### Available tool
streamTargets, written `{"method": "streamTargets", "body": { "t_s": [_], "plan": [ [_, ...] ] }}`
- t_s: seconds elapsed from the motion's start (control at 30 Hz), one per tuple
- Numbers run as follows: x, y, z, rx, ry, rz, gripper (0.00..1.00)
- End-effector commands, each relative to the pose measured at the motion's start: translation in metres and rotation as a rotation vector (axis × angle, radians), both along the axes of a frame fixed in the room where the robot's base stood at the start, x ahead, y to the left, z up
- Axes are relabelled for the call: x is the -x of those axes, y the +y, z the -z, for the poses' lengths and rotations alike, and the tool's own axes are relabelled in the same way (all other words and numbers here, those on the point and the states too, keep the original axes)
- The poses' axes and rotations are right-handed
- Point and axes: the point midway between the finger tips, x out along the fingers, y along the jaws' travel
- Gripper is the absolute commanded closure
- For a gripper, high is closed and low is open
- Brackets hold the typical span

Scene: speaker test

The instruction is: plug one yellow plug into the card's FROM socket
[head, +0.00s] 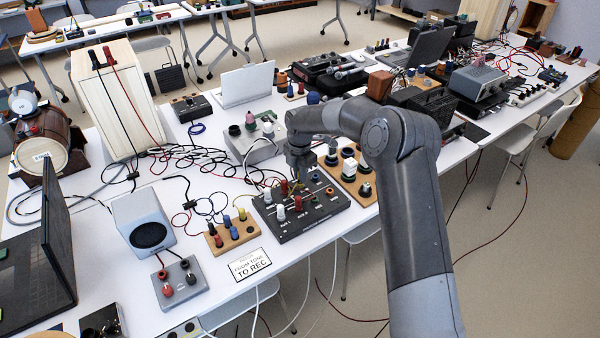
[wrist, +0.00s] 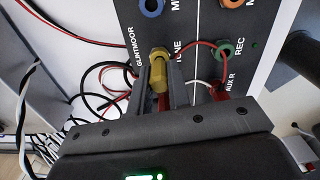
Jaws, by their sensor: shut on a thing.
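The card (head: 250,264) lies flat at the table's front edge and reads FROM TONE TO REC. My gripper (wrist: 159,84) is shut on a yellow plug (wrist: 158,62) above the dark socket panel (head: 300,212). In the wrist view the plug covers part of a label ending in NE, seemingly TONE. I cannot tell whether the plug sits in the socket or just over it. The green-ringed REC socket (wrist: 223,50) is to the right of it and looks empty. In the head view my arm hides part of the panel.
A red plug (wrist: 218,91) sits by the AUX R label. A blue socket (wrist: 151,7) and an orange socket (wrist: 232,2) are above. A wooden block (head: 231,236) with several coloured plugs stands left of the panel. Tangled cables (head: 190,160) lie behind.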

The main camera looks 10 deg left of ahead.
Motion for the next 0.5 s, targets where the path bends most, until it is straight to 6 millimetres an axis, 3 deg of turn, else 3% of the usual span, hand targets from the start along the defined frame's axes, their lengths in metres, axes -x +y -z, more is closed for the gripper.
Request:
{"method": "streamTargets", "body": {
  "t_s": [0.5],
  "plan": [
    [0.0003, -0.0002, 0.0099, 0.001, 0.001, 0.000, 1.00]
  ]
}}
